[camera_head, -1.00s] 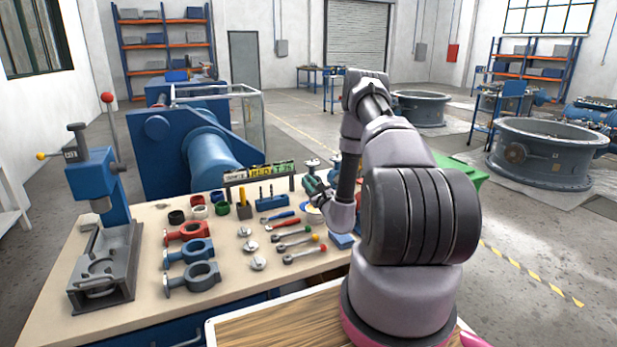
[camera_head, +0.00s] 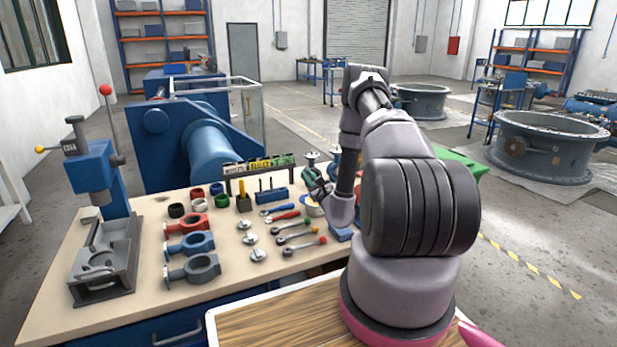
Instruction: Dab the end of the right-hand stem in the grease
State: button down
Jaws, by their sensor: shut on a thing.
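A round, pale tin (camera_head: 314,210), which looks like the grease, sits just below the gripper in the picture, partly hidden. I cannot tell whether the held thing touches it.
Wrenches with coloured ends (camera_head: 298,236) and small metal discs (camera_head: 249,239) lie in front. Valve bodies (camera_head: 190,245) and a press (camera_head: 100,220) stand at left. A sign rack (camera_head: 258,165) stands behind the block. My arm hides the bench's right side.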

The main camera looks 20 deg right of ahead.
jog(key=shift+f, duration=0.6)
dwell(1.1)
notch_tip(320, 180, up, 7)
dwell(0.8)
dwell(0.6)
